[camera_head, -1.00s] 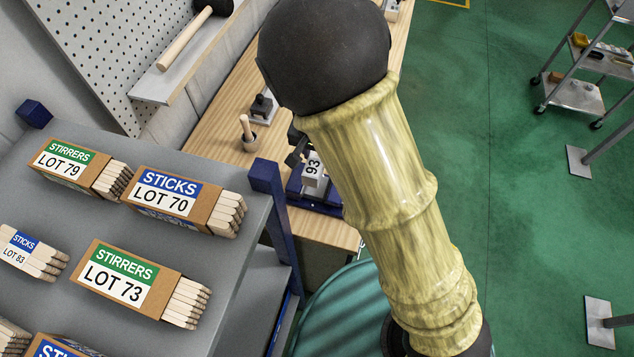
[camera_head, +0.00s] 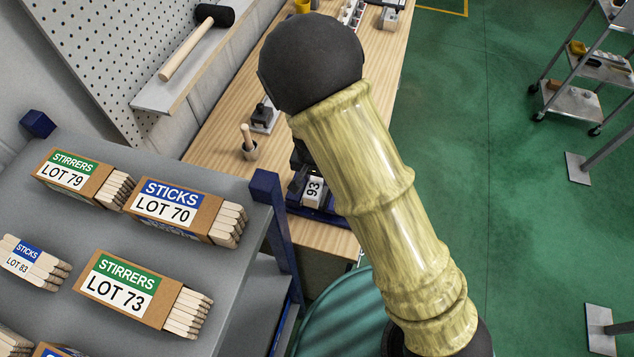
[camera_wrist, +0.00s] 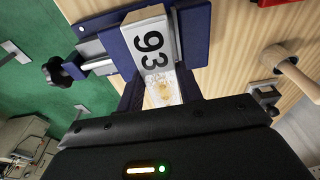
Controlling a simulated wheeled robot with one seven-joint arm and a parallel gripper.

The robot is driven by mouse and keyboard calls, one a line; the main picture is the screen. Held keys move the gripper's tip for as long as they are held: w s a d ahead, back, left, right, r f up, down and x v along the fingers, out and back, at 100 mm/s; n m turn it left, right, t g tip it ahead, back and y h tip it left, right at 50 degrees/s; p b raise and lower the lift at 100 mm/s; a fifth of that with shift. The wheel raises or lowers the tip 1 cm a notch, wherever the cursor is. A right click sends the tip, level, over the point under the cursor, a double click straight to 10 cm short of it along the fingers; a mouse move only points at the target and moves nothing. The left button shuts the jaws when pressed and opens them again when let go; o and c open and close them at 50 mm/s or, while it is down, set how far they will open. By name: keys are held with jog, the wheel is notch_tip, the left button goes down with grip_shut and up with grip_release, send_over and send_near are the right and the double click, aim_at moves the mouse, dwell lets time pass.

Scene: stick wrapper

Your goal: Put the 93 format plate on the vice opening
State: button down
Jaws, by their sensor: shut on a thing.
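The 93 format plate (camera_head: 313,190) is a pale block with a black 93. It also shows large in the wrist view (camera_wrist: 151,47). My gripper (camera_wrist: 160,90) is shut on the plate's near end, between its two dark fingers. In the head view the gripper is mostly hidden behind my arm. The blue vice (camera_head: 327,215) stands on the bench, and the plate is over it. The wrist view shows the vice (camera_wrist: 196,35) just behind and around the plate, with a black knob at left. I cannot tell whether plate and vice touch.
A wooden-handled tool in a holder (camera_head: 248,148) and a dark stamp-like tool (camera_head: 263,115) stand on the wooden bench (camera_head: 222,115) near the vice. A grey shelf (camera_head: 60,218) with boxes of sticks and stirrers is at left. A black mallet (camera_head: 190,45) lies on the wall ledge.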

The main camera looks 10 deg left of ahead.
aim_at(317, 184)
jog(key=shift+f+p, duration=0.3)
jog(key=shift+f, duration=1.55)
jog(key=shift+f, duration=0.15)
jog(key=c, duration=0.9)
grip_release()
jog(key=r, duration=0.4)
jog(key=s+r, duration=0.1)
jog(key=r, duration=0.7)
jog(key=shift+s+r+b, duration=0.1)
jog(key=shift+s+b, duration=0.25)
jog(key=shift+s, duration=0.05)
